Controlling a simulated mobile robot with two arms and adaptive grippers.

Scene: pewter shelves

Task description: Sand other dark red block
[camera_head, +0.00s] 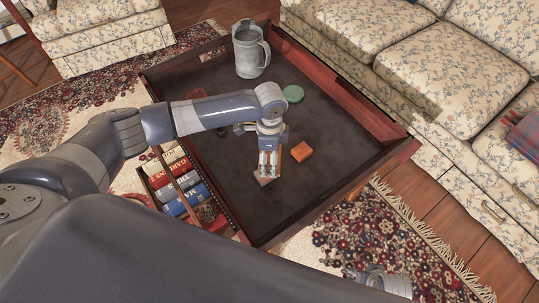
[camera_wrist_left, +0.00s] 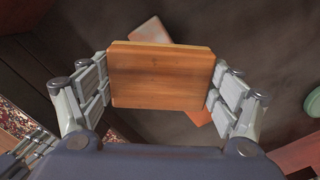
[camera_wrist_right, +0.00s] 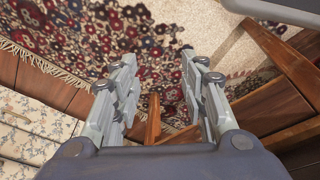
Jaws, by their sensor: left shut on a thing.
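My left gripper (camera_head: 269,170) is shut on a wooden sanding block (camera_wrist_left: 160,77), held flat between its fingers over the table. An orange block (camera_head: 301,151) lies just right of the gripper, partly hidden in the left wrist view (camera_wrist_left: 199,116). A dark red piece (camera_head: 196,94) lies at the table's far left, partly behind my arm. My right gripper (camera_wrist_right: 160,95) is open and empty, low beyond the table's front right corner.
The dark table (camera_head: 330,197) has a raised wooden rim. A pewter pitcher (camera_head: 248,54) stands at the back, with a green disc (camera_head: 293,93) nearby. Books (camera_head: 183,200) fill a shelf at the left side. A floral sofa (camera_head: 425,65) borders the right. The table's front right is clear.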

